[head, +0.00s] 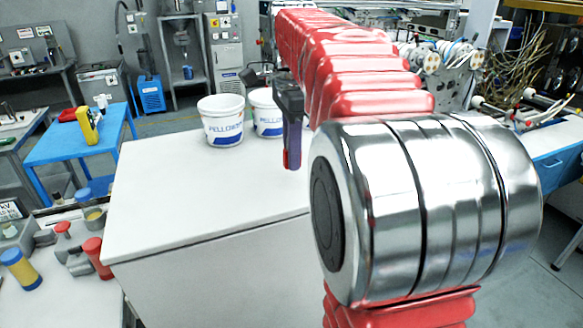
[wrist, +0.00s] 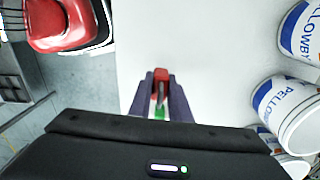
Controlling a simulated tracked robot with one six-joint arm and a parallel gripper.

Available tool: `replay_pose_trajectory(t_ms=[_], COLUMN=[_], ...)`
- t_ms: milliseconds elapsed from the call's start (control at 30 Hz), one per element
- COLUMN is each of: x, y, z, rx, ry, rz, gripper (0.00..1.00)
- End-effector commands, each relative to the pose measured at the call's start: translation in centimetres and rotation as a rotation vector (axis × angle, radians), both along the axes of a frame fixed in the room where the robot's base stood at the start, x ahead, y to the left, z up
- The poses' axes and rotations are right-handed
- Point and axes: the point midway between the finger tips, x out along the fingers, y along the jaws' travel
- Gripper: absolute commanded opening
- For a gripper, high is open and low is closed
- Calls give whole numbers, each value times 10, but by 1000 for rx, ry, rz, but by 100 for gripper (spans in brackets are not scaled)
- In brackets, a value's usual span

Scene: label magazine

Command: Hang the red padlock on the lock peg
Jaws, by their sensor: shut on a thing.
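My gripper (head: 292,152) points down over the white table (head: 190,190) in the head view. In the wrist view, its two dark fingers (wrist: 160,92) are shut on the red padlock (wrist: 161,74). The padlock's red end and a grey metal part show between the fingertips, with a green patch nearer the palm. In the head view only a sliver of red shows at the fingers. I cannot make out the lock peg in either view.
Two white buckets with blue labels, one in front (head: 221,120) and one behind (head: 265,112), stand near the gripper. The table's left part is clear. A lower surface at bottom left holds several small coloured parts, including a red cylinder (head: 98,258).

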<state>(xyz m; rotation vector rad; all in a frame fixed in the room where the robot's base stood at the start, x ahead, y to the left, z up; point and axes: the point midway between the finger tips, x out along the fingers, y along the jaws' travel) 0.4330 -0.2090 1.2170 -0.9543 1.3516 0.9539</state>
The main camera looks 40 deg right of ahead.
Motion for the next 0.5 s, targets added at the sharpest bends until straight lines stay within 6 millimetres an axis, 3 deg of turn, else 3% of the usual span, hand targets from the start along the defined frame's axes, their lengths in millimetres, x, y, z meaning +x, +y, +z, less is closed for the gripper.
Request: replay_pose_trajectory(t_ms=[167,500], x=[0,0], y=[0,1], z=[-2,-37], rx=[0,0], ry=[0,1], rz=[1,1], gripper=[0,0])
